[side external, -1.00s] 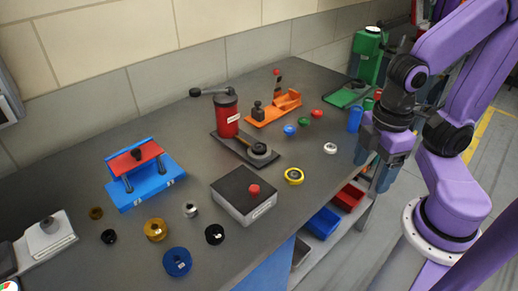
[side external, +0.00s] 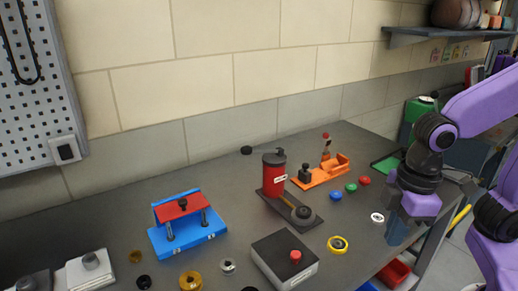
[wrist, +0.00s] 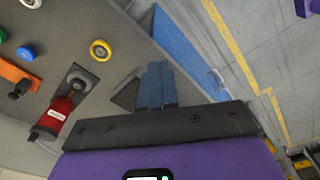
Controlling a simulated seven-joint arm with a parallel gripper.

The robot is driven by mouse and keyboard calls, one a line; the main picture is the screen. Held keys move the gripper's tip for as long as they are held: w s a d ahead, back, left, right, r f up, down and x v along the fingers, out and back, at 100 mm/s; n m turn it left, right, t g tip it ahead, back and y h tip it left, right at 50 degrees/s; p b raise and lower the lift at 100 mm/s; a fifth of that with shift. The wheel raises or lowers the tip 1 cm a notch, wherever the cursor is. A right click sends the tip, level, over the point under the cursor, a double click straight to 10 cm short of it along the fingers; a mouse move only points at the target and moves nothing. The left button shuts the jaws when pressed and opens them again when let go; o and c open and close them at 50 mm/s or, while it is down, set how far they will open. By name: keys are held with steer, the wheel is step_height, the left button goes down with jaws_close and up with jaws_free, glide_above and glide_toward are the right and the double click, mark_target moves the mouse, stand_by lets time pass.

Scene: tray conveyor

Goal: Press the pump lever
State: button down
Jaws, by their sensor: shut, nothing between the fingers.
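The pump looks to be the red cylinder (side external: 274,184) with a black cap, upright on a dark base plate (side external: 305,224). Its lever appears to be the black arm at the top; its dark knob (side external: 246,150) shows behind and left of the cap, with the arm between mostly hidden. The red cylinder also shows in the wrist view (wrist: 57,114), where I cannot make out the lever. My gripper (side external: 397,240) has blue fingers and is near the bench's right front edge, well right of the pump. The wrist view shows the fingers (wrist: 157,72) together and empty.
A grey box with a red button (side external: 295,256) and a yellow ring (side external: 338,245) lie between pump and front edge. An orange fixture (side external: 325,172) stands behind right. A blue fixture (side external: 185,225) stands left. Small coloured discs and a white ring (side external: 377,218) lie near my gripper.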

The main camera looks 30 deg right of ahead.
steer(key=w+a+r+m, duration=0.1)
steer(key=w+a+r, duration=0.2)
steer(key=w, duration=0.3)
steer(key=w+a+r+m, duration=0.2)
steer(key=w+a+r, duration=0.15)
steer(key=w, duration=0.25)
step_height(320, 180, up, 9)
steer(key=m+t, duration=0.3)
steer(key=m, duration=0.5)
glide_above(247, 148)
steer(key=s, duration=0.4)
steer(key=shift+w+r, duration=0.15)
steer(key=x, duration=1.2)
steer(key=shift+s+d+f, duration=0.25)
steer(key=shift+s+f, duration=0.1)
steer(key=shift+f, duration=0.7)
